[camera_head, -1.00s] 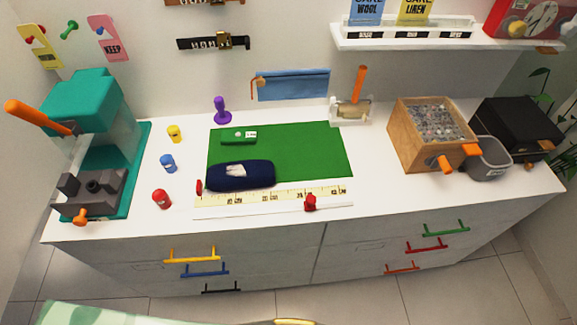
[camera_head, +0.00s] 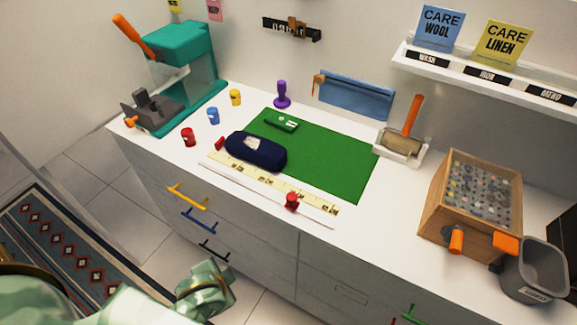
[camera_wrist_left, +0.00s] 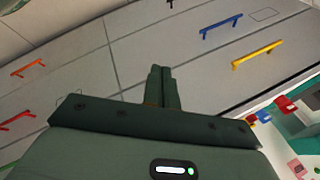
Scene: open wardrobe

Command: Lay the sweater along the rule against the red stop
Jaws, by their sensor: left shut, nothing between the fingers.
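The sweater (camera_head: 256,152) is a dark navy folded bundle with a pale patch on top, lying on the front left of the green mat (camera_head: 340,160). The yellow rule (camera_head: 272,184) runs along the mat's front edge, just in front of the sweater. The red stop (camera_head: 220,143) stands at the rule's left end, close beside the sweater's left end; I cannot tell whether they touch. A red slider (camera_head: 292,201) sits farther right on the rule. My left gripper (camera_wrist_left: 162,72) is shut and empty, in front of the drawer fronts, away from the sweater. My right gripper is not in view.
Yellow, blue and red small pots (camera_head: 188,137) stand left of the mat, with a teal press (camera_head: 180,60) behind. A lint roller (camera_head: 402,140) and a wooden box (camera_head: 470,205) stand right. Drawer handles (camera_head: 187,196) stick out below the counter.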

